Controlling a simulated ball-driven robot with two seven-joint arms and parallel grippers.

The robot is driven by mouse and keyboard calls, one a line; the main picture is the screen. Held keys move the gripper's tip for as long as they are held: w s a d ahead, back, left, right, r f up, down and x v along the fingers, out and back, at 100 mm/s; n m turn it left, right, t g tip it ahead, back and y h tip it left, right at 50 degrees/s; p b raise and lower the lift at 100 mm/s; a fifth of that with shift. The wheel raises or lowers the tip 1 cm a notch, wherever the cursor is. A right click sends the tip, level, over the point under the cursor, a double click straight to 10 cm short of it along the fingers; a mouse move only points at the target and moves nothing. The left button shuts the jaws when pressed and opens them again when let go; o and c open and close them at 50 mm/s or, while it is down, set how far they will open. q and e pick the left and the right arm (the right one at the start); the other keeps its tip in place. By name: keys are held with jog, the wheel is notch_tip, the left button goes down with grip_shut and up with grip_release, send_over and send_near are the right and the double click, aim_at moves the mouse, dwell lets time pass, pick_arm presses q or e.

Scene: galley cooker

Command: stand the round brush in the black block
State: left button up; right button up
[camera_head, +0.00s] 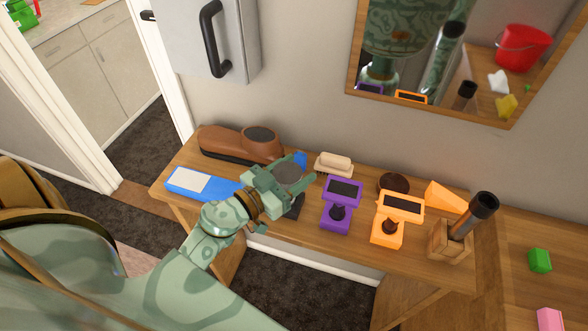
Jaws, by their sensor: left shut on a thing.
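My left gripper (290,182) reaches in from the left over the wooden bench and is shut on a grey, round-topped piece (287,172), which I take to be the round brush. The black block (294,210) shows only in part, as a dark shape under and just right of the gripper. The gripper and wrist hide the rest of it. I cannot tell whether the brush touches the block. My right gripper is not in view.
A mirror (437,107) hangs behind.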

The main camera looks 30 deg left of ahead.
pick_arm(q)
jog(key=shift+f, duration=0.35)
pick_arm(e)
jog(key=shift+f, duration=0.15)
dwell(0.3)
pick_arm(q)
jog(key=o, duration=1.5)
jog(key=shift+s, duration=0.15)
jog(key=v, duration=0.9)
jog(key=shift+s+a, duration=0.2)
jog(key=shift+s, duration=0.15)
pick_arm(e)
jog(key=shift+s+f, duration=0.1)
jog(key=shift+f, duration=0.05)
